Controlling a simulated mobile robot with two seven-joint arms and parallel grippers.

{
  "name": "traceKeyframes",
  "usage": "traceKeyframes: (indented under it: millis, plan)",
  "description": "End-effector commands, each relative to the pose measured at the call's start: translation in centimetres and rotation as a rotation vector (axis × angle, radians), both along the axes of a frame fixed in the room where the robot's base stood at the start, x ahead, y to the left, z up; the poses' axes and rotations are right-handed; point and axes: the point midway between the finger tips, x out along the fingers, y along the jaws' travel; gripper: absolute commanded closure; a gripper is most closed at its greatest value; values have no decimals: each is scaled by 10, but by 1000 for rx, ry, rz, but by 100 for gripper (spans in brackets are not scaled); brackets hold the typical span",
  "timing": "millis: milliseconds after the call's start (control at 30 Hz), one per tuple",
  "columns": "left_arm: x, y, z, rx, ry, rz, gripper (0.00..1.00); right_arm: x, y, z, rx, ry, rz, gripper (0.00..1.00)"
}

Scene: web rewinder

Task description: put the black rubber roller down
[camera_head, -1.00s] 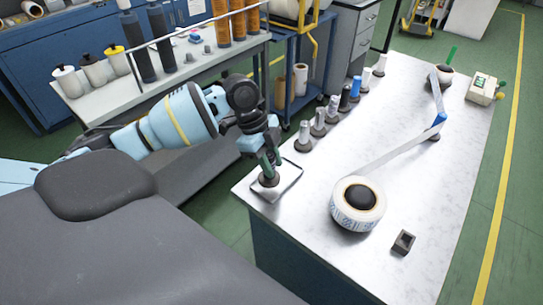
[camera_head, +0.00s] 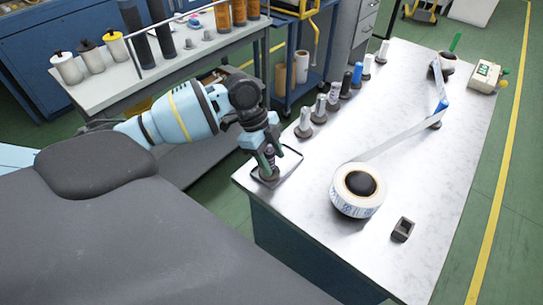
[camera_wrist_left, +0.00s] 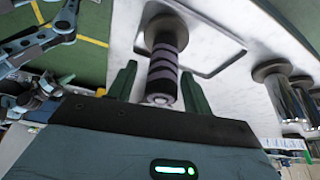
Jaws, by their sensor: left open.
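The black rubber roller (camera_wrist_left: 163,65) shows in the left wrist view with grey bands along its dark body. It stands on its flanged base inside the thin black outline (camera_wrist_left: 215,68) on the pale bench top. In the head view its dark base (camera_head: 267,177) shows at the bench's near left corner. My left gripper (camera_head: 268,164) is around the roller there. In the left wrist view the green fingers of my left gripper (camera_wrist_left: 160,85) are open, one on each side of the roller, with gaps visible. My right gripper is in neither view.
Several spindles (camera_head: 319,108) stand in a row along the bench's left edge. A label roll (camera_head: 357,191) feeds a pale web (camera_head: 400,134) toward the far end. A small dark block (camera_head: 402,229) sits near the right edge. The bench's front middle is clear.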

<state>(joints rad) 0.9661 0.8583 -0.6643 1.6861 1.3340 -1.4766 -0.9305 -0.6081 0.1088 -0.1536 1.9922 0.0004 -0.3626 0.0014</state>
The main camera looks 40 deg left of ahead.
Motion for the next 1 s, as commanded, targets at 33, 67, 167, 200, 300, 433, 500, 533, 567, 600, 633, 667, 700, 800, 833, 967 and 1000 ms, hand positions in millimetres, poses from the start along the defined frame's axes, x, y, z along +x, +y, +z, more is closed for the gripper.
traceKeyframes:
  millis: [33, 67, 167, 200, 300, 433, 500, 533, 567, 600, 633, 667, 700, 800, 833, 967, 1000]
  plan:
    - [0, 0, 0, 0, 0, 0, 50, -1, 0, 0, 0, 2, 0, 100]
    - [0, 0, 0, 0, 0, 0, 50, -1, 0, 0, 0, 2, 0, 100]
    - [0, 1, 3, 0, -1, 0, 50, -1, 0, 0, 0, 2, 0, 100]
    - [0, 2, 6, 0, -2, 1, 50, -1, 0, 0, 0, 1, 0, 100]
    - [0, 7, 18, 1, -4, 2, 50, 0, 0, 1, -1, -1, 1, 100]
    - [-1, 17, 41, 2, -5, 1, 50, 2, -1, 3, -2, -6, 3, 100]
    - [-2, 22, 55, 1, -5, 1, 50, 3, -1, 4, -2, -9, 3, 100]
    - [-2, 25, 61, 2, -5, 1, 50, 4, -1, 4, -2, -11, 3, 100]
    - [-2, 27, 66, 1, -5, 1, 50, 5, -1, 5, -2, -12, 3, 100]
    - [-3, 29, 73, 0, -3, 1, 50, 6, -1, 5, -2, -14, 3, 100]
    - [-3, 32, 78, 1, -2, 1, 50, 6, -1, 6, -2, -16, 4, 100]
    - [-3, 34, 83, 1, -3, 1, 50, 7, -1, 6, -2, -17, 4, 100]
    - [-4, 36, 89, 0, -3, 1, 50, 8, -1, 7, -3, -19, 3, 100]
    - [-4, 41, 100, 0, -1, 2, 50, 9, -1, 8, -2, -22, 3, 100]
    - [-4, 42, 103, 0, -1, 1, 50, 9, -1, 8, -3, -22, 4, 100]
    - [-5, 45, 110, -1, 1, 0, 50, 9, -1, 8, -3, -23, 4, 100]
    - [-5, 45, 111, -1, 1, 0, 50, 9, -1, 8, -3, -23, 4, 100]
